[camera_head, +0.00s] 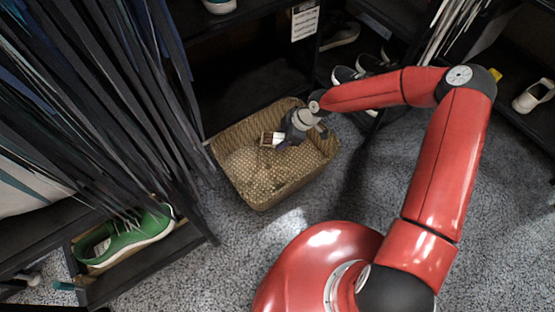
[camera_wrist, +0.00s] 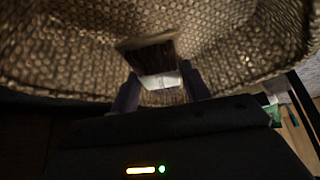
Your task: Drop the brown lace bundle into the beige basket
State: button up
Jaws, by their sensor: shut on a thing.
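The beige woven basket (camera_head: 262,190) stands on the carpet in the middle of the head view. Its woven wall (camera_wrist: 60,60) fills the upper part of the wrist view. My gripper (camera_head: 276,141) is over the basket's opening. It is shut on the brown lace bundle (camera_head: 266,138), which has a white band. In the wrist view the bundle (camera_wrist: 150,57) sits between the two fingertips of my gripper (camera_wrist: 158,90), with basket weave behind it. I cannot tell how far the bundle is above the basket floor.
A green sneaker (camera_head: 125,238) rests on a low black shelf (camera_head: 150,268) at the left. Dark hanging strips (camera_head: 110,100) come close to the basket's left side. Several shoes (camera_head: 348,74) stand on shelves behind. Grey carpet (camera_head: 215,265) is clear in front.

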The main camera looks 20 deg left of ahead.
jog(key=o, duration=1)
jog(key=p+v, duration=0.1)
jog(key=v, duration=0.6)
jog(key=shift+d+r+p, duration=0.2)
jog(key=shift+r+p, duration=0.1)
jog(key=shift+r, duration=0.05)
